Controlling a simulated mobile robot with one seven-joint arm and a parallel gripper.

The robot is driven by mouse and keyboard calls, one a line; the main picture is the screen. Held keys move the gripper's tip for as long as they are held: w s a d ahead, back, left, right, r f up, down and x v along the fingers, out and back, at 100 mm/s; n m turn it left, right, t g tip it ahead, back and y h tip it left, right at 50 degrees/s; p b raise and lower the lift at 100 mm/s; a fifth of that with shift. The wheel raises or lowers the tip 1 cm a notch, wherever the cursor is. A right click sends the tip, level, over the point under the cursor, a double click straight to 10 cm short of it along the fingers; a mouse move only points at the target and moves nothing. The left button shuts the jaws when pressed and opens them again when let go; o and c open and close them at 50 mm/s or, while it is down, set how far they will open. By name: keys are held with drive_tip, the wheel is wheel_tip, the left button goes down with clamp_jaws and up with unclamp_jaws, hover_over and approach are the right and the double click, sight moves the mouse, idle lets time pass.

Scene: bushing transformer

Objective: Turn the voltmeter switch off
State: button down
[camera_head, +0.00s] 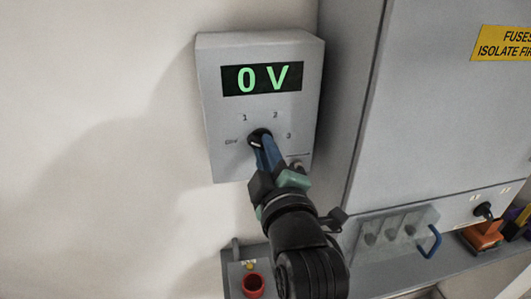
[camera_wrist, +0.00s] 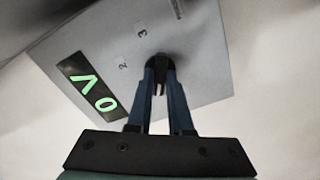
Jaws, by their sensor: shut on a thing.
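The voltmeter (camera_head: 222,101) is a grey box on the wall, and its green display (camera_head: 262,79) reads "0 V". Below the display is a black rotary switch (camera_head: 257,137) with marks around it: a small word at the left, then 1, 2 and 3. The white line on the knob appears to point left, toward the word. My gripper (camera_head: 262,146) has its blue fingers shut on the switch knob. In the wrist view, the fingers of my gripper (camera_wrist: 160,70) straddle the dark knob (camera_wrist: 159,62). The fingers hide part of the knob.
A large grey cabinet (camera_head: 430,100) with a yellow fuse label (camera_head: 503,43) stands close to the right. Below are a red button (camera_head: 253,285), a clear cover (camera_head: 395,230) and a blue handle (camera_head: 431,242). The wall at the left is bare.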

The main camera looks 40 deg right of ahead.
drive_tip(key=n+b, duration=0.1)
drive_tip(key=n, duration=0.4)
drive_tip(key=shift+n, duration=0.4)
idle(0.4)
drive_tip(key=c, duration=0.8)
unclamp_jaws()
drive_tip(key=shift+p+v, duration=3.4)
drive_tip(key=shift+v, duration=3.1)
